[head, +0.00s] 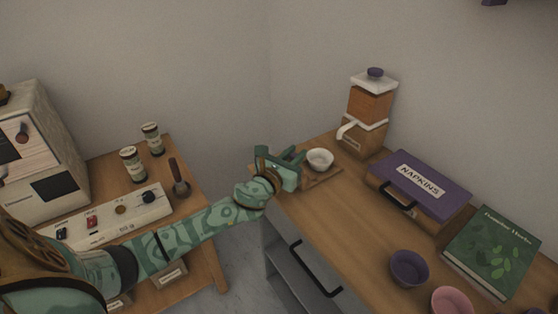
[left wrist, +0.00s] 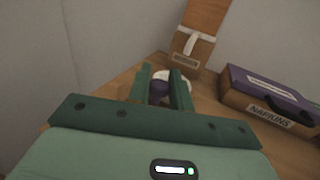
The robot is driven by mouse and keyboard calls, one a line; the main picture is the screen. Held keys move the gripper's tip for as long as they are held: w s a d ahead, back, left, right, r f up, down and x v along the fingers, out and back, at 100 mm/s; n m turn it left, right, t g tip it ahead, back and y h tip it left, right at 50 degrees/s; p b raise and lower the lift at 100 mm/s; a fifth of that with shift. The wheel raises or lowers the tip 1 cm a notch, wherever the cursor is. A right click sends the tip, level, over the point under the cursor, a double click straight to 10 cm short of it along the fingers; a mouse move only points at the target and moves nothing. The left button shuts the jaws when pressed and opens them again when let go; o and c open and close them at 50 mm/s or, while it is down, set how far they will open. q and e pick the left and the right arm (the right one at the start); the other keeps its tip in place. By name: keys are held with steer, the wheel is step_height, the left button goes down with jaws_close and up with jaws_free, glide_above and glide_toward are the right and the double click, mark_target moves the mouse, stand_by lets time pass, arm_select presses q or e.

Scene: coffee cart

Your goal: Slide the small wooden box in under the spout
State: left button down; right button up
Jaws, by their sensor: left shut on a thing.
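The small wooden box (head: 327,177) shows as a low tan piece at the far left corner of the counter, with a white bowl (head: 319,159) on it. My left gripper (head: 297,161) is at its left side. In the left wrist view, the fingers are shut on a round purple knob (left wrist: 159,88), which seems to belong to the box; the white bowl is just behind. The dispenser (head: 370,105) stands behind and right of the box, its white spout (head: 347,130) pointing toward it. The box is apart from the dispenser's foot. My right gripper is not in view.
A purple-lidded napkin box (head: 420,185) stands right of the dispenser. A green book (head: 493,250), a purple cup (head: 409,267) and a pink cup (head: 452,300) are nearer the front. A wall is close behind. The front left of the counter is clear.

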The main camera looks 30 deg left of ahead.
arm_select(q)
steer(key=w+d, duration=0.1)
steer(key=w, duration=0.3)
steer(key=w+d, duration=0.1)
steer(key=w, duration=0.1)
steer(key=shift+w+d+f+b, duration=0.1)
steer(key=shift+w+d+b, duration=0.05)
steer(key=shift+d+b, duration=0.2)
steer(key=shift+a, duration=0.1)
steer(key=shift+r, duration=0.2)
steer(key=c, duration=1.3)
jaws_free()
steer(key=shift+w+f, duration=0.15)
steer(key=shift+w, duration=0.05)
steer(key=s+p, duration=0.3)
steer(key=s, duration=1.2)
steer(key=shift+s, duration=0.7)
